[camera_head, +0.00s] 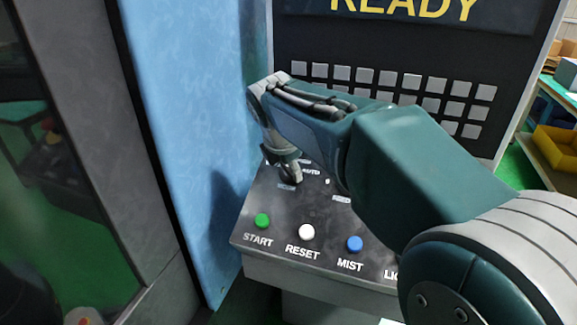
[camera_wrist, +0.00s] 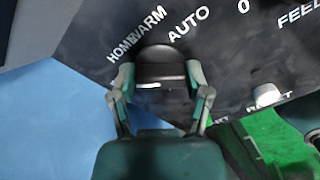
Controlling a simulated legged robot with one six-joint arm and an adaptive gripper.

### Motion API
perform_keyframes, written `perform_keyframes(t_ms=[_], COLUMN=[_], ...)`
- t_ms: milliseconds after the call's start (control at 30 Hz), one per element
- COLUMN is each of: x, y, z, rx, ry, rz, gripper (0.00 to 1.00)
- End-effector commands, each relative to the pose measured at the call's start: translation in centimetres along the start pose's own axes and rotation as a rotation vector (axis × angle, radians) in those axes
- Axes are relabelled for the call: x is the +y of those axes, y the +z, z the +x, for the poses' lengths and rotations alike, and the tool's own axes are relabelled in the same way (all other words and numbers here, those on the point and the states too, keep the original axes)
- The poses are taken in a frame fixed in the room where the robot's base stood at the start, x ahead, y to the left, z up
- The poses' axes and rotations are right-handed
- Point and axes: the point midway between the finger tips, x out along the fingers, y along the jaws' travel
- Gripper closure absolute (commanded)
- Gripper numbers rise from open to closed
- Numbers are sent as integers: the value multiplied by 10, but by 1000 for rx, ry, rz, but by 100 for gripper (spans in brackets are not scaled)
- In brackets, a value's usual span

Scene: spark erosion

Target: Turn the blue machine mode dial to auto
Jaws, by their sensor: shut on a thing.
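The mode dial (camera_wrist: 160,62) is a dark round knob on the black control panel, with the labels HOME, WARM and AUTO around its upper side in the wrist view. AUTO is up and to the right of it. My gripper (camera_wrist: 160,78) has one finger on each side of the knob and is shut on it. In the head view my gripper (camera_head: 290,172) reaches down to the panel's upper left and hides the dial. I cannot tell which label the dial points to.
Below the dial, the sloping panel (camera_head: 270,238) carries a green START button (camera_head: 262,220), a white RESET button (camera_head: 307,232) and a blue MIST button (camera_head: 354,244). A blue machine wall (camera_head: 190,120) stands close on the left. A key grid and a READY screen (camera_head: 410,12) rise behind.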

Motion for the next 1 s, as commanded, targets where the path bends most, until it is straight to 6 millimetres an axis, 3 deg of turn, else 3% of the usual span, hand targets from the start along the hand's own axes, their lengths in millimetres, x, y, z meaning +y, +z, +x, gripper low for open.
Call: perform_keyframes(t_ms=[1000], x=[-5], y=[1], z=[0], rx=[-2], ry=[17], rz=[967], gripper=[85])
